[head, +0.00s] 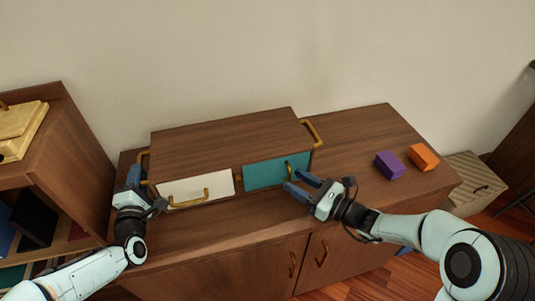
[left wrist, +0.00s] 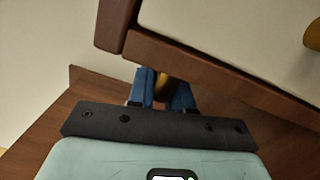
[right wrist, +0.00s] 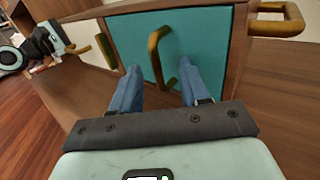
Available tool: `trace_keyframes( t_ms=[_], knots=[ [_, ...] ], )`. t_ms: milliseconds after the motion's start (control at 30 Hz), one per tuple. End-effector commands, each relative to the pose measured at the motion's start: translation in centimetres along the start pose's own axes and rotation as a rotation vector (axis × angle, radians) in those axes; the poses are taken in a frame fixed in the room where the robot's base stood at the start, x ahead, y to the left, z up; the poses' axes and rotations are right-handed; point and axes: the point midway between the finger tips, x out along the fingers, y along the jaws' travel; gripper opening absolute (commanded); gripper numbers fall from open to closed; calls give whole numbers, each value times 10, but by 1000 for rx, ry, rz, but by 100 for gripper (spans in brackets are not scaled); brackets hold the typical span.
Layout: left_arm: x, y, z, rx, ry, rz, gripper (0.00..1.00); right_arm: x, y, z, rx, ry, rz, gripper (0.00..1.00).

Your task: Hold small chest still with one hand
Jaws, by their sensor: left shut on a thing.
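The small chest (head: 225,140) is a brown wooden box on top of a cabinet. Its front has a white drawer (head: 196,188) and a teal drawer (head: 277,171), each with a brass handle; both look shut. My left gripper (head: 134,178) is at the chest's left end, shut on the brass side handle (left wrist: 163,88), which shows between its blue fingers. My right gripper (head: 300,184) is open and empty in front of the teal drawer. In the right wrist view, the teal drawer's upright handle (right wrist: 157,55) stands just beyond the gap between the fingers.
A purple block (head: 389,165) and an orange block (head: 423,157) lie on the cabinet top (head: 350,140) to the right. A bookshelf (head: 62,150) stands close on the left. A light box (head: 475,180) stands on the floor at the right. The cabinet's front strip is mostly clear.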

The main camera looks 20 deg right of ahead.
Motion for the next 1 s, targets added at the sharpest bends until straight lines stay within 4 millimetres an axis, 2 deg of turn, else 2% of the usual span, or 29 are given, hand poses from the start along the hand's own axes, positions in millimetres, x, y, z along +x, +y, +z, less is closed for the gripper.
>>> trace_keyframes(
  t_ms=[33, 267, 367, 700, 833, 1000],
  knots=[
    [-2, -12, -7, -1, 13, -28, 0, 0, 0, 0, 0, 0, 1, 45],
    [-2, -12, -7, -1, 13, -28, 0, -8, 0, 0, 0, 1, -1, 45],
    [-2, -12, -7, -1, 13, -28, 0, -23, 0, -1, -1, 1, -2, 45],
    [-2, -12, -7, -1, 13, -28, 0, -94, -1, -1, 0, 0, -3, 45],
    [-2, -12, -7, -1, 13, -28, 0, -111, -1, -1, 0, -1, -2, 45],
    [-2, -12, -7, -1, 13, -28, 0, -121, -1, -1, 1, -1, 0, 45]
  ],
)
